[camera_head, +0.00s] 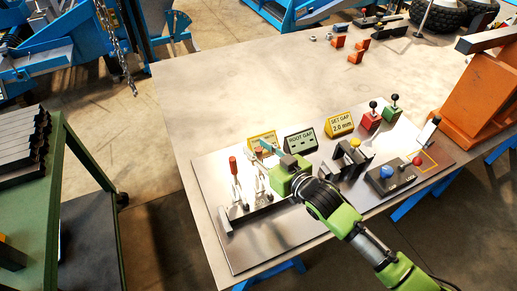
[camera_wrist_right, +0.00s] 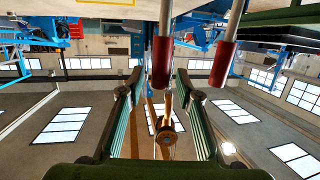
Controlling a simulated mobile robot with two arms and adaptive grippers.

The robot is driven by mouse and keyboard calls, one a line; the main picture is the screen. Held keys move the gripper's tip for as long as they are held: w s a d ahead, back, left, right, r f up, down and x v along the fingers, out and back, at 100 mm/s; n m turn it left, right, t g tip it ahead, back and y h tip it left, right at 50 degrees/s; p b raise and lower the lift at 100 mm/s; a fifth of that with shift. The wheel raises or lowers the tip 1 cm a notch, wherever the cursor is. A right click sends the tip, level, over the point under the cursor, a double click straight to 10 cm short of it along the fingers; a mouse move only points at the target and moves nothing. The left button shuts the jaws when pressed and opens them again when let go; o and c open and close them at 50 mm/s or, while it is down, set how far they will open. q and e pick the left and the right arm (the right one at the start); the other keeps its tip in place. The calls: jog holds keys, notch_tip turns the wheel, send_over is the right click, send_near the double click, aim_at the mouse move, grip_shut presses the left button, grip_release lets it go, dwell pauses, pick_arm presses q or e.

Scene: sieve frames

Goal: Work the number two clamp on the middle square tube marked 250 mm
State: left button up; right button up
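A toggle clamp with a red handle (camera_head: 232,165) stands upright at the left of the fixture plate (camera_head: 212,190). A second clamp (camera_head: 260,184) stands just right of it; my right gripper (camera_head: 267,149) hides its upper part in the head view. In the right wrist view, two red handles show, a nearer one at right (camera_wrist_right: 223,63) and another (camera_wrist_right: 161,62) in line with the gap between my fingertips (camera_wrist_right: 158,78). The right gripper is open; I cannot tell whether that handle is between the fingers or beyond them. No 250 mm mark is readable. My left gripper is out of view.
The plate also carries a black ROOT GAP sign (camera_head: 300,141), a yellow SET GAP sign (camera_head: 340,124), red (camera_head: 371,121) and green (camera_head: 392,114) blocks with knobs, and a control box with a blue knob (camera_head: 387,171). An orange bracket (camera_head: 480,105) stands right. The table's far left is clear.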

jog(key=v, duration=1.2)
dwell(0.4)
jog(key=s+d+f+m+g+h, duration=0.2)
jog(key=s+d+f+g+h, duration=0.3)
jog(key=s, duration=0.6)
jog(key=s+d+f+m+g+h, duration=0.35)
jog(key=s+d+f, duration=0.4)
jog(key=s, duration=0.35)
notch_tip(320, 180, down, 27)
jog(key=s+n+g, duration=0.1)
jog(key=s+g, duration=0.1)
jog(key=s+d+f+g, duration=0.1)
jog(key=s+d+f, duration=0.1)
jog(key=s+f, duration=1.4)
jog(key=shift+s+d+f+b, duration=0.2)
jog(key=shift+s+f+b, duration=0.2)
jog(key=shift+s, duration=0.35)
